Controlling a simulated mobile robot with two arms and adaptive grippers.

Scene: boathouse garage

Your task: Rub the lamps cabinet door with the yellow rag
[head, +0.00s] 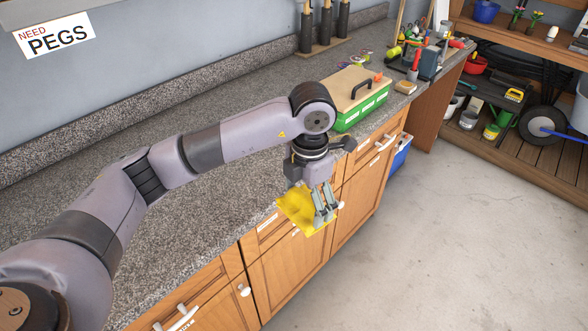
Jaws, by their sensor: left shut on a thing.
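My left gripper (326,215) is shut on the yellow rag (294,206). The rag spreads out to the left of the fingers, in front of the wooden cabinet fronts just below the counter edge. Behind and below it is a wooden cabinet door (288,277) with a drawer front (266,236) above it. I cannot tell whether the rag touches the wood. The labels on the fronts are too small to read, so I cannot tell which door is the lamps one. My right gripper is not in view.
A grey speckled countertop (120,205) runs along the wall, with a green box with a wooden lid (356,95) near the gripper. Tools stand at its far end. A blue bin (401,154) sits on the floor by the cabinets. The concrete floor (440,240) to the right is clear.

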